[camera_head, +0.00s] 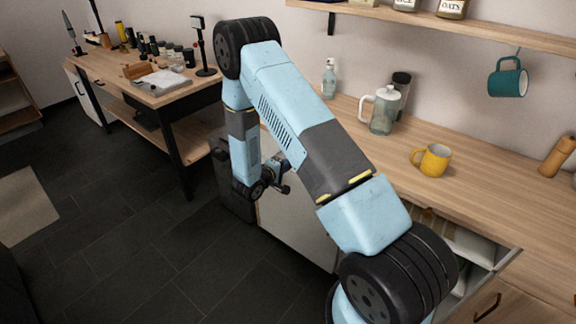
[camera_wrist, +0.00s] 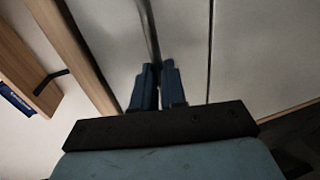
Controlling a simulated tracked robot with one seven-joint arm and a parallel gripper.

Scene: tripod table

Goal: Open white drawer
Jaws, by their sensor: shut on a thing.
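The white drawer's front (camera_wrist: 110,35) fills much of the wrist view, and a pale cabinet front (camera_head: 297,222) shows below the counter in the head view. A thin metal handle (camera_wrist: 150,30) runs up the panel in the wrist view. My gripper (camera_wrist: 159,82) has its two blue fingers close together around the handle's near end. In the head view my gripper (camera_head: 274,175) is beside the pale front, small and partly hidden by my arm. A narrow seam separates the panel from another white panel (camera_wrist: 265,50) to the right. I cannot tell whether the drawer has moved out.
The wooden counter (camera_head: 490,195) holds a yellow mug (camera_head: 431,160), a glass pitcher (camera_head: 381,112) and a bottle (camera_head: 329,79). An open compartment (camera_head: 475,248) is at the lower right. A workbench (camera_head: 120,72) stands at the left. The dark floor (camera_head: 140,230) between is clear.

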